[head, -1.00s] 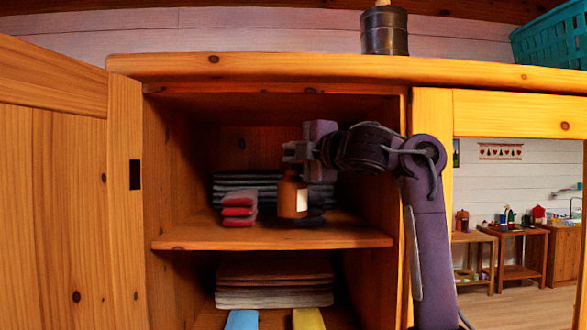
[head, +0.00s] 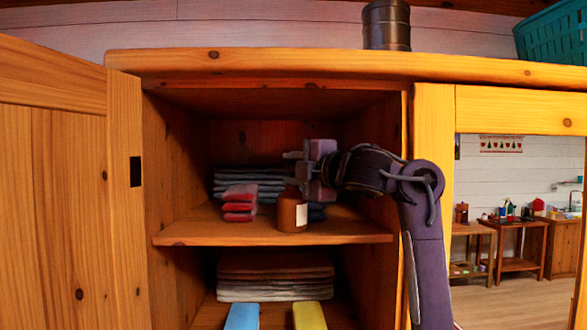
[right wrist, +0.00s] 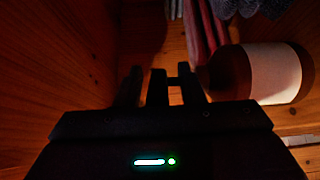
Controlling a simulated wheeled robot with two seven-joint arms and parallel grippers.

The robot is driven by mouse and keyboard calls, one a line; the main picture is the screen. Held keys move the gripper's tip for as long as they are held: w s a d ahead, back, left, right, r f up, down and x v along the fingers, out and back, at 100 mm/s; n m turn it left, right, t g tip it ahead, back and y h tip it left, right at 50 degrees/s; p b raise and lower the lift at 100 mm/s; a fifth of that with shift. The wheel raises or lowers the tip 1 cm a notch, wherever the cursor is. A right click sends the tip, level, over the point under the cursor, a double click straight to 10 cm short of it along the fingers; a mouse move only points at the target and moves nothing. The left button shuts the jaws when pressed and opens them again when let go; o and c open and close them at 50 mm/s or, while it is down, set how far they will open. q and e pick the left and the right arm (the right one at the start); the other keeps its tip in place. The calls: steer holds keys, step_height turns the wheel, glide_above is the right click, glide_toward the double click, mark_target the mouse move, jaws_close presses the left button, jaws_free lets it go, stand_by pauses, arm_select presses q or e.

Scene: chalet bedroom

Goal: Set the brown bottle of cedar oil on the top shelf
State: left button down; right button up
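The brown bottle (head: 292,214) with a pale label stands upright on the upper shelf (head: 270,238) inside the open wooden cabinet, near the front edge. It also shows in the right wrist view (right wrist: 231,74), to the right of the fingers. The bottle's neck is partly hidden by the gripper in the head view. My left gripper is not in view.
A red folded stack (head: 240,203) stands close left of the bottle, with grey folded cloths (head: 250,180) behind. The cabinet door (head: 60,200) is open at left. Blue (head: 242,316) and yellow (head: 309,316) items lie below. The shelf's front left is clear.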

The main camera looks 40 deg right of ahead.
steer(key=shift+r, duration=0.35)
steer(key=s+b, duration=0.1)
steer(key=s, duration=0.1)
steer(key=s+b, duration=0.1)
steer(key=s, duration=0.1)
steer(key=shift+s+d+f+b, duration=0.1)
steer(key=shift+d+f+b, duration=0.05)
steer(key=shift+f+b, duration=0.25)
steer(key=s+b, duration=0.1)
steer(key=s, duration=0.7)
steer(key=shift+d+r, duration=0.2)
steer(key=shift+r, duration=0.05)
steer(key=shift+w, duration=0.1)
